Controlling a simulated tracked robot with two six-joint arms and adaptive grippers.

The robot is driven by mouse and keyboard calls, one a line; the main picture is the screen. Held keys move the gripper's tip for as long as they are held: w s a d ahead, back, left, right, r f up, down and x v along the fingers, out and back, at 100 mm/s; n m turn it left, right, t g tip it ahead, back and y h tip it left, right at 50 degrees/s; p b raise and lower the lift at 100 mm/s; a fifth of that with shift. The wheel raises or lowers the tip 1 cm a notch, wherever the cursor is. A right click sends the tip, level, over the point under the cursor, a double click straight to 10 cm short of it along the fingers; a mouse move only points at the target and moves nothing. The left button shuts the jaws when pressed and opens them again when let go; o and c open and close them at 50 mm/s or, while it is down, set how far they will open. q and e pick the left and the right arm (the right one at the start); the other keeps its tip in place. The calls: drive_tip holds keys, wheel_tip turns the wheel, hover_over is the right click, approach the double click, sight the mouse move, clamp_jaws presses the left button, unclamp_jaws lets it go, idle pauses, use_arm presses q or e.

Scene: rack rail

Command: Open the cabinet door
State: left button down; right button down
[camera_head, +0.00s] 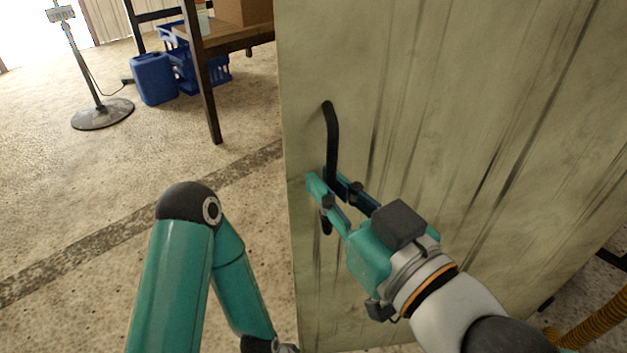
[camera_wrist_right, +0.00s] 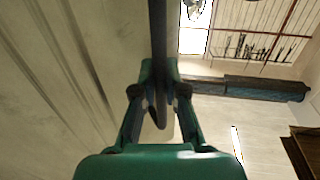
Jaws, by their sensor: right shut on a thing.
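The cabinet door (camera_head: 430,110) is a pale, streaked panel filling the right half of the head view. Its dark, curved bar handle (camera_head: 331,140) runs upright near the door's left edge. My right gripper (camera_head: 325,185) is shut on the handle's lower part. In the right wrist view the handle (camera_wrist_right: 157,50) passes between the two teal fingers, with the door surface (camera_wrist_right: 60,80) on the left. I cannot tell whether the door stands ajar. My left arm shows at the lower left of the head view, away from the door; its gripper is not clearly in view.
A wooden table (camera_head: 208,85) with a cardboard box (camera_head: 243,11) stands behind the door's left edge. A blue jerrycan (camera_head: 154,79), blue crates (camera_head: 183,62) and a stand with a round base (camera_head: 102,114) are at the back left. A yellow hose (camera_head: 595,322) lies at the lower right. Floor left of the door is clear.

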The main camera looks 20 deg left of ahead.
drive_tip(key=c, duration=1.2)
unclamp_jaws()
drive_tip(key=shift+w+d+r, duration=0.15)
drive_tip(key=shift+w, duration=0.2)
drive_tip(key=shift+s, duration=0.1)
drive_tip(key=shift+s, duration=0.1)
drive_tip(key=v, duration=1.1)
drive_tip(key=shift+s+d, duration=0.2)
drive_tip(key=shift+d, duration=0.1)
